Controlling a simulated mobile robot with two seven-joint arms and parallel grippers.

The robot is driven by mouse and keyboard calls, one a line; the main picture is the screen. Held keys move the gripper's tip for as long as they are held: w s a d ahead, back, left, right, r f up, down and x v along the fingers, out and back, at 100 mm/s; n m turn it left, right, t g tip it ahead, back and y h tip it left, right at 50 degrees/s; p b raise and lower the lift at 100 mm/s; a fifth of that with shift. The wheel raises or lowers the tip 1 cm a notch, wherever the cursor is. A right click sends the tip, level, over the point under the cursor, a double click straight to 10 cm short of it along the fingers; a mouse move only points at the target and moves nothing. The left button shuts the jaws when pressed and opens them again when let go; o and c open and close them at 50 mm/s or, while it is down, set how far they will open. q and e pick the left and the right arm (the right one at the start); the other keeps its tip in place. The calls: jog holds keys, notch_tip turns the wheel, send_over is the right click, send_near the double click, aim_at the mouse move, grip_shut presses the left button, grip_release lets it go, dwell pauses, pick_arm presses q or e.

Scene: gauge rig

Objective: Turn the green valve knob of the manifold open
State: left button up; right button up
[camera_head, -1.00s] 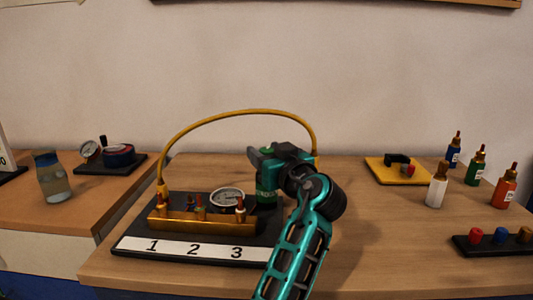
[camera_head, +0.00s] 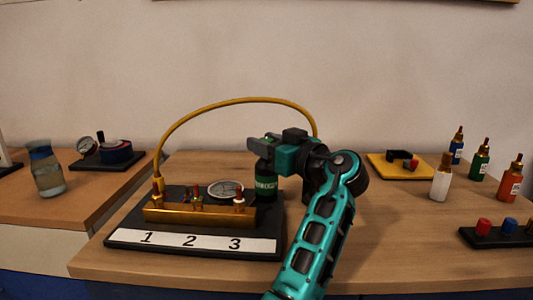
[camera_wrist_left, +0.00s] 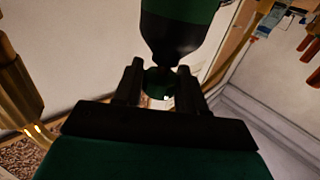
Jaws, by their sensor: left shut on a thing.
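My left gripper (camera_head: 264,144) is at the top of a dark green cylinder (camera_head: 266,184) with a pale label, standing on the black board of the manifold. In the left wrist view its two black fingers are shut on a small green knob (camera_wrist_left: 160,83) at the black neck of that cylinder (camera_wrist_left: 178,28). The brass manifold (camera_head: 200,215) lies in front, with several small valve stems and a strip numbered 1, 2, 3 (camera_head: 190,241). A round gauge (camera_head: 225,189) sits behind it. The fingers partly hide the knob. My right gripper is not in view.
A yellow hose (camera_head: 235,102) arches from the manifold's left end to behind my gripper. Several small bottles (camera_head: 440,180), a yellow board (camera_head: 395,168) and a black block with coloured knobs (camera_head: 495,235) stand to the right. A jar (camera_head: 46,172) and another gauge board (camera_head: 108,157) are left.

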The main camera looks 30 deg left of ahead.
pick_arm(q)
jog(key=o, duration=0.9)
jog(key=shift+o, duration=0.2)
